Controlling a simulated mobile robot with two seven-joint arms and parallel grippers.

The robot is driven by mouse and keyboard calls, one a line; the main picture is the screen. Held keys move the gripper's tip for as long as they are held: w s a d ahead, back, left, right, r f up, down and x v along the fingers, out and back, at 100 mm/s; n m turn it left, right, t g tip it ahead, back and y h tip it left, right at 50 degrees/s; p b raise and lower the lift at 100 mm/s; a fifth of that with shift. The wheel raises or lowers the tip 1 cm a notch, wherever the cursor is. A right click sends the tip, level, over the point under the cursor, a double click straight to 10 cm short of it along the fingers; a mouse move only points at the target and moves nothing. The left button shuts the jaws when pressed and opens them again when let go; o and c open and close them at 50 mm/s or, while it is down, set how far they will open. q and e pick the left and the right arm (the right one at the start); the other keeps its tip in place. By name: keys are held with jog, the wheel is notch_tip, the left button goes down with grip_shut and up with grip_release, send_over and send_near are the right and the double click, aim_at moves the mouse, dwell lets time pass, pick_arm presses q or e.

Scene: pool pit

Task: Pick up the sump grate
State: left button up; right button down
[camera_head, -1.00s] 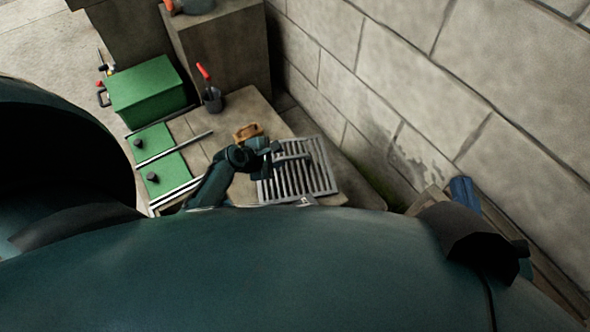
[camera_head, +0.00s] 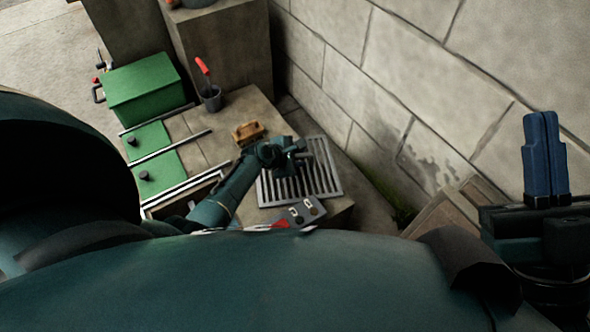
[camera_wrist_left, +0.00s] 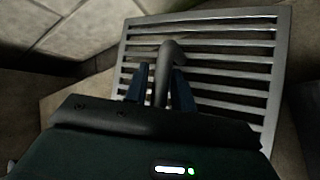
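The sump grate (camera_head: 318,176) is a grey slatted metal plate lying on the stone ledge, with a raised bar handle. It also fills the upper part of the left wrist view (camera_wrist_left: 228,62), where its handle (camera_wrist_left: 163,82) shows. My left gripper (camera_head: 295,153) is over the grate's left part in the head view. In the left wrist view its two blue fingers (camera_wrist_left: 162,85) are apart, one on each side of the handle, with a small gap visible at the left finger. My right gripper (camera_head: 545,120) is at the right, away from the grate, its blue fingers together and empty.
A green box (camera_head: 145,90) and green panels (camera_head: 155,170) are at the left. A panel with knobs (camera_head: 300,214) lies in front. A block wall (camera_head: 400,90) rises behind.

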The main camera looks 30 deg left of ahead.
pick_arm(q)
jog(key=shift+c, duration=0.4)
grip_shut()
jog(key=shift+r, duration=0.2)
pick_arm(e)
jog(key=shift+r, duration=0.1)
